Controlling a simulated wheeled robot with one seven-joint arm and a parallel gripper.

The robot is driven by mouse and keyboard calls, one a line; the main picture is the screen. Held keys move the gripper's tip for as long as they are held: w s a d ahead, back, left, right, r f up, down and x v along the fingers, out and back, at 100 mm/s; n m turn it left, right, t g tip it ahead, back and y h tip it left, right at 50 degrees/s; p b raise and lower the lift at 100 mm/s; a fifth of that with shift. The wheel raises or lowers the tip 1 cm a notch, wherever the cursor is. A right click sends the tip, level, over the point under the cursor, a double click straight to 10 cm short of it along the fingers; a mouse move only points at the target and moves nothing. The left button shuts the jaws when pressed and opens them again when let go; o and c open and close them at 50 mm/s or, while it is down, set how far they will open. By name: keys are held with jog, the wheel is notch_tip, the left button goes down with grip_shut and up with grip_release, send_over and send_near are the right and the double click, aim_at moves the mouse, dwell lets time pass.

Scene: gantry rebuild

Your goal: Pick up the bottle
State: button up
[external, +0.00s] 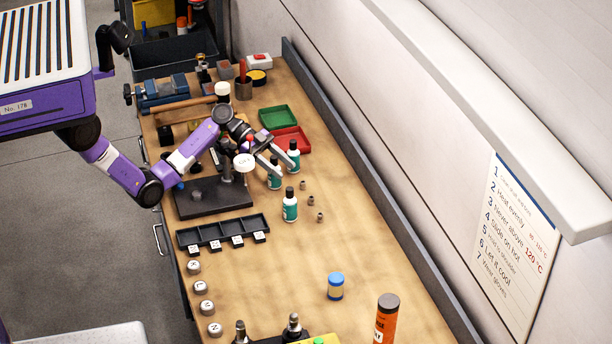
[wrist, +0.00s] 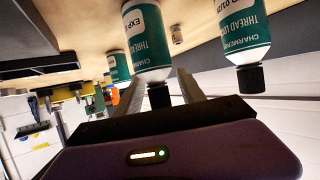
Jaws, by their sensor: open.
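Three white bottles with green labels and black caps stand on the bench. In the external view one bottle (external: 274,178) is at my gripper (external: 282,166), another (external: 293,155) is just behind it, and a third (external: 290,208) stands nearer the camera. My gripper is open, its fingers reaching down among the bottles. In the wrist view, tilted nearly upside down, one bottle (wrist: 147,42) shows between and beyond the fingers (wrist: 162,82), its cap near the palm. A second bottle (wrist: 242,30) is to the right, and a third (wrist: 118,67) farther back left. I cannot tell whether the fingers touch a bottle.
A red tray (external: 291,139) and green tray (external: 278,117) lie behind the bottles. Small metal parts (external: 310,200) stand to their right. A dark stand base (external: 212,198) and a divided black tray (external: 222,233) lie left. A blue-capped jar (external: 335,287) stands in front, amid clear bench.

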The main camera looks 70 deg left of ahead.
grip_shut()
dwell(0.4)
notch_tip(320, 180, up, 20)
jog(key=b, duration=0.1)
jog(key=shift+d+b, duration=0.15)
jog(key=shift+b, duration=0.25)
